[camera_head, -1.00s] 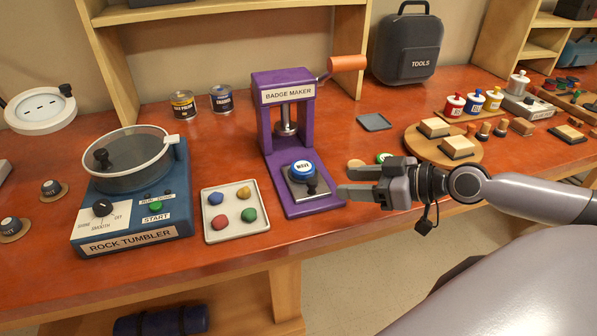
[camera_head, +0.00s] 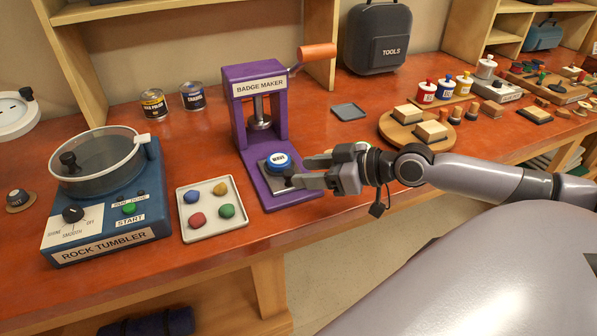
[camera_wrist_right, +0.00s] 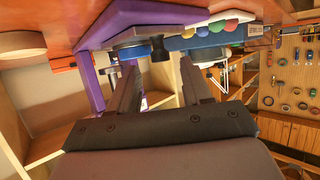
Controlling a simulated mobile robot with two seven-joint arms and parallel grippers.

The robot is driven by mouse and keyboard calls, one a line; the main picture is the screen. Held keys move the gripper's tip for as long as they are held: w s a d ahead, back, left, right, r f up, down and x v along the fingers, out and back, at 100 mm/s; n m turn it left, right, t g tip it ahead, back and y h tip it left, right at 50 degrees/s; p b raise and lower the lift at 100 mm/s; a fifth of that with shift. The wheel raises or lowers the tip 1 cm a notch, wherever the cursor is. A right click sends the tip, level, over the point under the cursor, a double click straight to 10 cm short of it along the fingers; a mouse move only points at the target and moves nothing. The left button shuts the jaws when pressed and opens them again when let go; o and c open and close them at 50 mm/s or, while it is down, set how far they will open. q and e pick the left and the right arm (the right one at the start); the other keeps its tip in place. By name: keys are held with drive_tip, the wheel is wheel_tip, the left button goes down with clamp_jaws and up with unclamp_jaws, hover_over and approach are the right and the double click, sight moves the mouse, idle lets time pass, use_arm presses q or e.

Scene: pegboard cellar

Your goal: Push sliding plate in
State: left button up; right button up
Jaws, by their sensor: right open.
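The purple badge maker (camera_head: 262,105) stands on the red-brown bench. Its dark sliding plate (camera_head: 268,176) sticks out at the front on the purple base and bears a blue badge (camera_head: 278,160). A black knob is at the plate's front; the wrist view shows the knob (camera_wrist_right: 160,49) beside the blue badge (camera_wrist_right: 131,51). My right gripper (camera_head: 302,170) is open and empty, low over the base just right of the plate. In the right wrist view its fingers (camera_wrist_right: 158,66) point at the knob. Contact cannot be told. My left gripper is out of view.
A white tray (camera_head: 212,231) with several coloured stones and the blue rock tumbler (camera_head: 107,205) stand left of the badge maker. A round wooden board (camera_head: 390,127) with blocks lies to the right. A grey square dish (camera_head: 348,112) lies behind my gripper.

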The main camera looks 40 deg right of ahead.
drive_tip(key=shift+x, duration=1.45)
clamp_jaws()
